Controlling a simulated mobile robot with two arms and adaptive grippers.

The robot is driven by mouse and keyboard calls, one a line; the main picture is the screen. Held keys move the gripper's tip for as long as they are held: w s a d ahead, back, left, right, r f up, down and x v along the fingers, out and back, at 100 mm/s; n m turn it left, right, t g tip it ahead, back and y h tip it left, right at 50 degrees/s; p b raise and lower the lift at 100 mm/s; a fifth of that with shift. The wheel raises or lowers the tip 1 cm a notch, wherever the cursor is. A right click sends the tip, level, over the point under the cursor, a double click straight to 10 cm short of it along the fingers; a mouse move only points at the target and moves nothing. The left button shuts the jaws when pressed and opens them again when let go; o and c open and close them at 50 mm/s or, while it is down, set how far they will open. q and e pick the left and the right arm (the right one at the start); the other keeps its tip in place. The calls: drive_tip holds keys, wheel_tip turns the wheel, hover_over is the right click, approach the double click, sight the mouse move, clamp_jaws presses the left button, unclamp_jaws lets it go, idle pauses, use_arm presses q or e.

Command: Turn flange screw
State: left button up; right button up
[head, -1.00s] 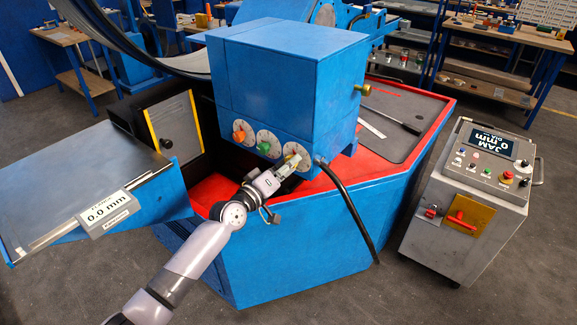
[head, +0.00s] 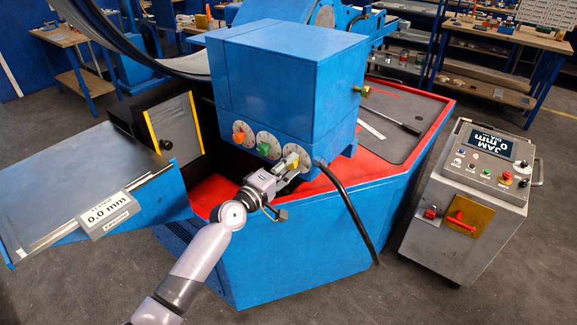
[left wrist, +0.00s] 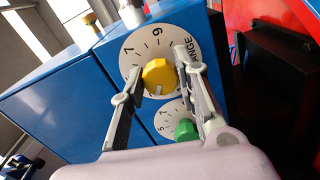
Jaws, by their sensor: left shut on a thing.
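The blue machine head (head: 285,85) carries a row of three dials with an orange knob (head: 238,137), a green knob (head: 264,149) and a yellow knob (head: 291,158). In the left wrist view the yellow knob (left wrist: 158,77) sits on a white dial (left wrist: 133,47) lettered "…NGE", with its pointer line toward the lower side. My left gripper (head: 289,165) is at this yellow knob, its two fingers (left wrist: 158,80) on either side of it and shut on it. My right gripper is not in view.
A black hose (head: 350,210) hangs just right of the dials. A grey control cabinet (head: 465,200) stands at the right, its screen reading "JAM 0 mm". A blue-sided table (head: 85,180) with a "0.0 mm" display is at the left.

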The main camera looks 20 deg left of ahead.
use_arm(q)
drive_tip(key=o, duration=1.2)
drive_tip(key=shift+c, duration=0.2)
drive_tip(key=v, duration=1.2)
